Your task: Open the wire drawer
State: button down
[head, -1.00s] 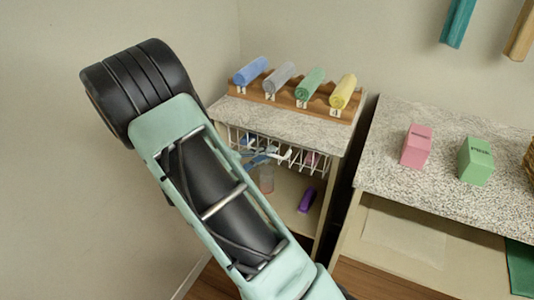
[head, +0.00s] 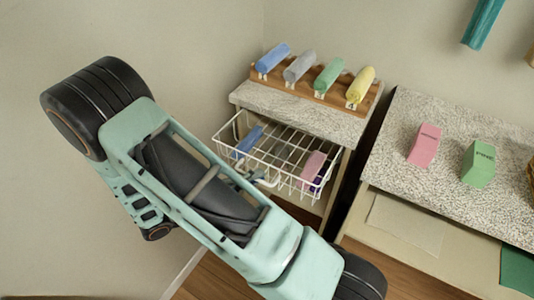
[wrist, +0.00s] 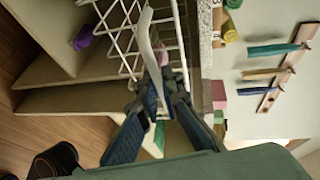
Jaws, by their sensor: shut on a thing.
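The white wire drawer (head: 268,151) is pulled out from under the speckled top of the small shelf unit. It holds a blue roll (head: 249,139) at the left and a pink roll (head: 313,165) at the right. In the wrist view, the drawer's wire front (wrist: 125,38) and its pale, smooth handle bar (wrist: 149,45) run down to my gripper (wrist: 163,85). The blue-padded fingers are closed on the handle. In the head view my arm hides most of the gripper.
Blue, grey, green and yellow rolled towels (head: 328,75) lie on a wooden rack (head: 312,92) above the drawer. A speckled counter (head: 400,135) at the right bears a pink block (head: 424,146) and a green block (head: 478,163). A purple item (wrist: 83,37) lies on the lower shelf.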

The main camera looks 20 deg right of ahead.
jog(key=shift+s+a+p, duration=0.25)
jog(key=shift+s+a, duration=0.55)
jog(key=shift+a, duration=0.25)
jog(key=shift+s+a+p, duration=0.25)
jog(key=shift+s+a, duration=0.5)
jog(key=shift+a, duration=0.3)
jog(key=c, duration=2.1)
grip_release()
jog(key=v, duration=1.2)
